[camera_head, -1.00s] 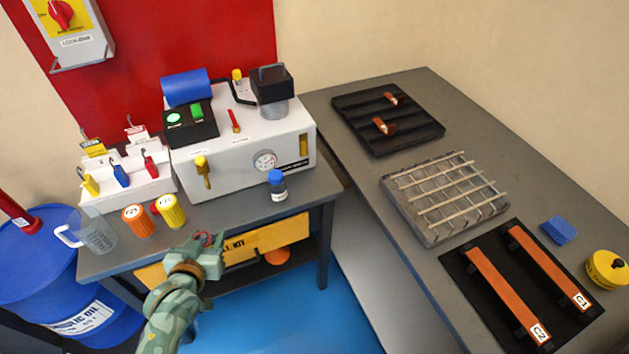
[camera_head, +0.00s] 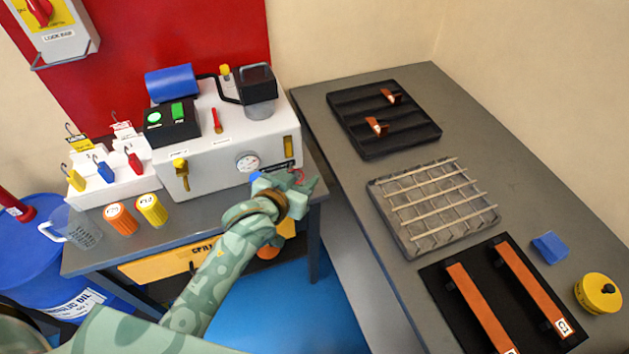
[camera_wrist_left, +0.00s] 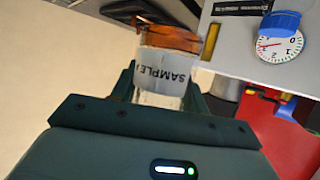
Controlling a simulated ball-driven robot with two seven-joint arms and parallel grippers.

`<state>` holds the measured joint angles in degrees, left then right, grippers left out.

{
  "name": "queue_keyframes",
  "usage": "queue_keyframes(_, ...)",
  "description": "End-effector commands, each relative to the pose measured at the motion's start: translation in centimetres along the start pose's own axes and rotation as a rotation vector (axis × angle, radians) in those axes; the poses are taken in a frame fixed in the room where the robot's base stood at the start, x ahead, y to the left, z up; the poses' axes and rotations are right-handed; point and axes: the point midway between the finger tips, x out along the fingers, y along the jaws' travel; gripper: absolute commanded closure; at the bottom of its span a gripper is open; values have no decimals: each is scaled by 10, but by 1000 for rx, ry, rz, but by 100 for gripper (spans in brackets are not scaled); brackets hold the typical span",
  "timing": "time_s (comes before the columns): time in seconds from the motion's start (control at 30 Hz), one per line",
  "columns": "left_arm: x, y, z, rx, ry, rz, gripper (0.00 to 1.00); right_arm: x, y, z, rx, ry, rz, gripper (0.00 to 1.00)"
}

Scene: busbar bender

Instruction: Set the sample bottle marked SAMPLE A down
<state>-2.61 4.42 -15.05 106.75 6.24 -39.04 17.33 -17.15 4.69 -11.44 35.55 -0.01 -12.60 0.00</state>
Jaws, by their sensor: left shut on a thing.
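My left gripper (camera_head: 300,183) is at the right front of the bending machine, over or beside the bench's right end. It is shut on the sample bottle (camera_wrist_left: 165,75), a clear bottle with an amber upper part, between its fingers in the left wrist view. Its label reads SAMPLE; the letter after that is hidden. In the head view the gripper hides nearly all of the bottle. I cannot tell whether the bottle touches the bench (camera_head: 205,213). My right gripper is not in view.
The white machine (camera_head: 215,135) with its gauge (camera_head: 248,162) stands behind the gripper. Orange (camera_head: 120,219) and yellow (camera_head: 153,210) containers and a clear jug (camera_head: 78,228) stand on the left. The grey side table (camera_head: 350,180) carries a black tray (camera_head: 385,148) and a wire rack (camera_head: 410,242).

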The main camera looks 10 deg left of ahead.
Motion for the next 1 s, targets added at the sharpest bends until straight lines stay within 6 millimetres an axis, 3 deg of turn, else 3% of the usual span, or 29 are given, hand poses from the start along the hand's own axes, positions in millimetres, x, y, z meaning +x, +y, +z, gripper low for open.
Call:
queue_keyframes(0.13,5,-2,9,-4,1,-11,82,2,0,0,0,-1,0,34)
queue_keyframes(0.23,21,-8,11,-4,2,-15,82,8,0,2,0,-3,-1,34)
queue_keyframes(0.53,99,-34,17,-4,1,-16,82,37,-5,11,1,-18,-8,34)
queue_keyframes(0.7,135,-42,40,-6,-2,-15,82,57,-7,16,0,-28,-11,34)
queue_keyframes(1.0,159,-49,50,-6,2,-15,82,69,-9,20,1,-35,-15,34)
